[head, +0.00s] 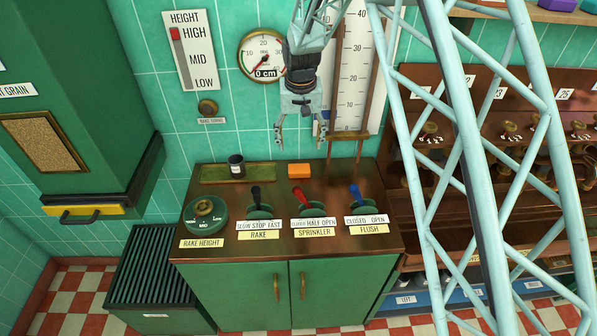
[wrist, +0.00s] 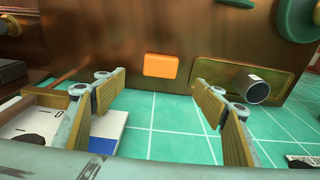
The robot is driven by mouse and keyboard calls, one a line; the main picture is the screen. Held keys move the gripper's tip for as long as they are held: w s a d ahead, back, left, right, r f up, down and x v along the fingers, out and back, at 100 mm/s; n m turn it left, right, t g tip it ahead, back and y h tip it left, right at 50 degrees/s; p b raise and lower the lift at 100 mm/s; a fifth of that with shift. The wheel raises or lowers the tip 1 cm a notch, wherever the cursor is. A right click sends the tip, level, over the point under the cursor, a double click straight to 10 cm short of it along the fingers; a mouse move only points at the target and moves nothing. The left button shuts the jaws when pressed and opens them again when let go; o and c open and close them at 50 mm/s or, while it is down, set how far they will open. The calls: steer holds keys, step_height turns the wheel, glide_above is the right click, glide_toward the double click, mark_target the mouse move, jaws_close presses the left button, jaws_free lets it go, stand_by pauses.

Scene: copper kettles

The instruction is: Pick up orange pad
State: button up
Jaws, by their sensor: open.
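The orange pad (head: 299,171) is a small rectangular block near the back edge of the copper-brown top (head: 330,243) of a green cabinet. In the wrist view the orange pad (wrist: 160,66) shows near the centre, beyond the fingertips and between them. My gripper (head: 303,144) points down in front of the tiled wall, above the back of the cabinet, with its fingers spread. In the wrist view my gripper (wrist: 158,90) is open, with nothing between its fingers. The pad is apart from both fingers.
Rake (head: 256,195), sprinkler (head: 299,196) and flush (head: 355,194) levers and a rake height dial (head: 204,207) sit in front. A tall scale (head: 354,70) stands behind on the right.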

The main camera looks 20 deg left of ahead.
steer(key=shift+f, duration=0.1)
glide_above(299, 168)
steer(key=shift+s+d+f, duration=0.1)
steer(key=shift+s+f, duration=0.05)
steer(key=shift+f, duration=1.95)
steer(key=shift+s+d+f, duration=0.1)
steer(key=shift+f, duration=2)
steer(key=shift+f, duration=0.15)
steer(key=shift+w+a+f, duration=0.1)
steer(key=shift+w+f, duration=0.05)
steer(key=shift+f, duration=1.05)
steer(key=shift+w+a+f, duration=0.1)
steer(key=shift+f, duration=1.1)
steer(key=c, duration=0.9)
